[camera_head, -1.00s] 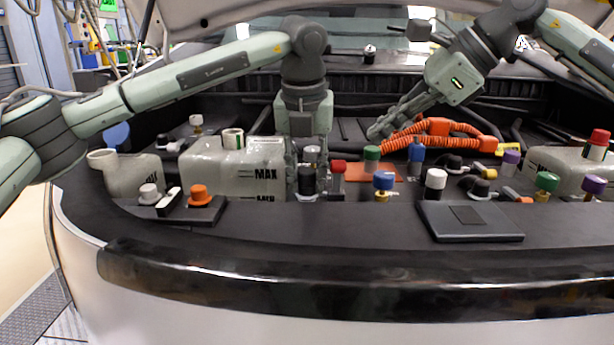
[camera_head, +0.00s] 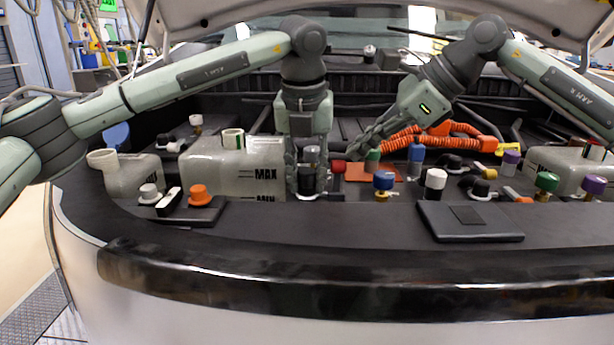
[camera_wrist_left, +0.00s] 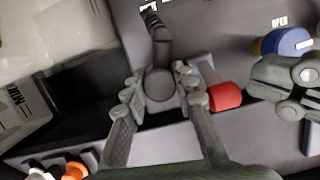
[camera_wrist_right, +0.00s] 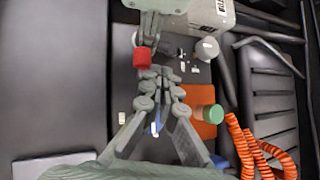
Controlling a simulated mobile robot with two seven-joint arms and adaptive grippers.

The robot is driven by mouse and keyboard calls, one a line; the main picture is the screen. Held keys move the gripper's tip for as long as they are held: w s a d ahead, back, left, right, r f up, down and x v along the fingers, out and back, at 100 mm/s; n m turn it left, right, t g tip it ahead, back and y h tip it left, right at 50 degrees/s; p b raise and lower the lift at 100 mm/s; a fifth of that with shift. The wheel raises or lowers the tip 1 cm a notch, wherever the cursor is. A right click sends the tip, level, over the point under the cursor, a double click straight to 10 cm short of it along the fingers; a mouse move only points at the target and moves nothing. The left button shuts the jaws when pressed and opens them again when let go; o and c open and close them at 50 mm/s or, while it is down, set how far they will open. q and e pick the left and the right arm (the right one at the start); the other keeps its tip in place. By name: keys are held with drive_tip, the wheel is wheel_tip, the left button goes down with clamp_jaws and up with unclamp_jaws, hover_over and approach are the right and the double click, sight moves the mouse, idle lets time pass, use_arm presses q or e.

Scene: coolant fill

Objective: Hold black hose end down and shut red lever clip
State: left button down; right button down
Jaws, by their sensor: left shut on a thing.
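My left gripper (camera_head: 308,180) is shut on the black hose end (camera_head: 309,158), which stands upright beside the translucent tank. In the left wrist view the hose end (camera_wrist_left: 160,84) sits between both fingertips. The red lever clip (camera_head: 338,167) is just right of the hose end; its red tip also shows in the left wrist view (camera_wrist_left: 225,97). My right gripper (camera_head: 356,153) is right of and close to the red tip, its fingers together and apparently empty. In the right wrist view the red tip (camera_wrist_right: 142,59) lies just beyond the fingertips (camera_wrist_right: 160,78). Whether they touch is unclear.
The translucent tank (camera_head: 225,167) with MAX and MIN marks stands left of the hose. Blue (camera_head: 383,181), green (camera_head: 372,156) and white-capped (camera_head: 435,182) parts stand close on the right. An orange ribbed hose (camera_head: 420,140) lies behind. The front ledge (camera_head: 320,228) is mostly clear.

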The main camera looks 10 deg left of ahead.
drive_tip(key=shift+x, duration=2.25)
drive_tip(key=shift+s, duration=0.15)
drive_tip(key=shift+s+d+r, duration=0.1)
drive_tip(key=shift+s+d, duration=0.15)
drive_tip(key=shift+s, duration=0.85)
drive_tip(key=shift+s+d+r, duration=0.1)
drive_tip(key=shift+s+d, duration=0.1)
drive_tip(key=shift+s, duration=0.85)
drive_tip(key=shift+f, duration=0.1)
drive_tip(key=shift+s+f, duration=0.15)
drive_tip(key=shift+f, duration=0.15)
wheel_tip(320, 180, up, 8)
